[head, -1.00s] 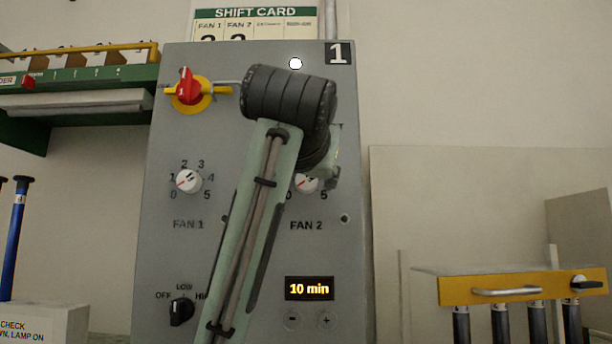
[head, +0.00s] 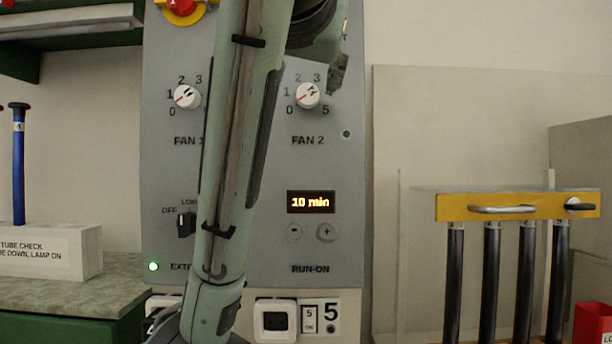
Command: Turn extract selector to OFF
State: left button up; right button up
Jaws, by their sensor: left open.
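The extract selector (head: 185,224) is a black knob low on the left of the grey panel (head: 255,265). OFF and LOW labels show around it; my arm hides the right side of its scale and part of its EXTRACT caption. Its grip looks close to upright, but I cannot tell its setting surely. My left arm crosses in front of the panel, just right of the knob. My left gripper (head: 338,75) shows partly at the upper right, beside the FAN 2 knob (head: 307,95) and away from the selector. It is open. My right gripper is not in view.
The FAN 1 knob (head: 186,97) sits above the selector. A 10 min display (head: 311,202) with minus and plus buttons is at right. A green lamp (head: 153,266) is lit at lower left. A yellow rack (head: 518,205) holds dark rods at right; a blue rod (head: 18,165) stands left.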

aim_at(186, 223)
jog(key=k+j, duration=0.1)
jog(key=k, duration=0.9)
